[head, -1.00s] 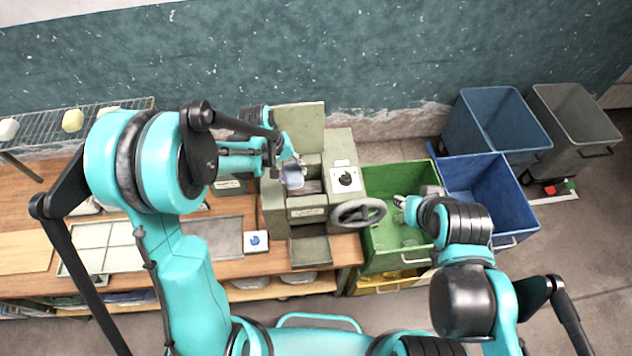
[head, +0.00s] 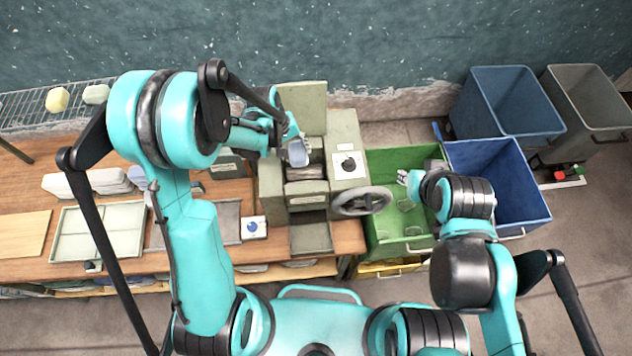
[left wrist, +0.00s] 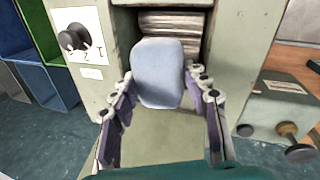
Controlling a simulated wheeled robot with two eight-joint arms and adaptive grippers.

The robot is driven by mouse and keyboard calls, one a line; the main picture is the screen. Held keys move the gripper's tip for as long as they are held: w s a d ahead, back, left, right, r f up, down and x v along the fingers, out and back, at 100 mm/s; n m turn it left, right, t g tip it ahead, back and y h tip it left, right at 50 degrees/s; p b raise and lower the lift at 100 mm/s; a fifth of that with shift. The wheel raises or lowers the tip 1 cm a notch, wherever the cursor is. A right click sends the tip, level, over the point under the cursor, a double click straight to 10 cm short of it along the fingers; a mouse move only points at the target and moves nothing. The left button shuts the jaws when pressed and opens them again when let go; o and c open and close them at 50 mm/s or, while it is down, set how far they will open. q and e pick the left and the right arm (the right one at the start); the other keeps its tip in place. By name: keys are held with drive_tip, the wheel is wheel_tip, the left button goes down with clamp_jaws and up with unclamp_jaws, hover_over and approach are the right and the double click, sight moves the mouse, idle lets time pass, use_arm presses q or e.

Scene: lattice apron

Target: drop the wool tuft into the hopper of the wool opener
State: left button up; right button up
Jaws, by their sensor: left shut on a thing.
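The wool tuft (left wrist: 158,72) is a smooth, pale blue-grey rounded block. My left gripper (left wrist: 160,98) is shut on it, with a jointed finger on each side. In the head view the tuft (head: 298,152) is over the hopper opening of the green-grey wool opener (head: 348,133). A ribbed roller (left wrist: 172,22) shows in the opening behind the tuft in the left wrist view. The tuft hides part of the opening, and I cannot tell its height above it. My right gripper (head: 404,177) is over the green bin, too small to tell whether open or shut.
The opener has a dial panel (head: 348,165) and a handwheel (head: 361,201) at its right. A green bin (head: 385,160), blue bins (head: 515,205) and a grey bin (head: 590,100) stand to the right. A divided tray (head: 120,235) lies on the bench at left.

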use_arm(q)
drive_tip(key=shift+s, duration=0.25)
drive_tip(key=o, duration=0.9)
drive_tip(key=shift+o, duration=0.2)
drive_tip(key=shift+w, duration=0.15)
use_arm(e)
drive_tip(key=shift+s, duration=0.15)
use_arm(q)
drive_tip(key=shift+r, duration=0.1)
drive_tip(key=shift+r, duration=0.3)
drive_tip(key=v, duration=1.1)
drive_tip(key=shift+r, duration=0.1)
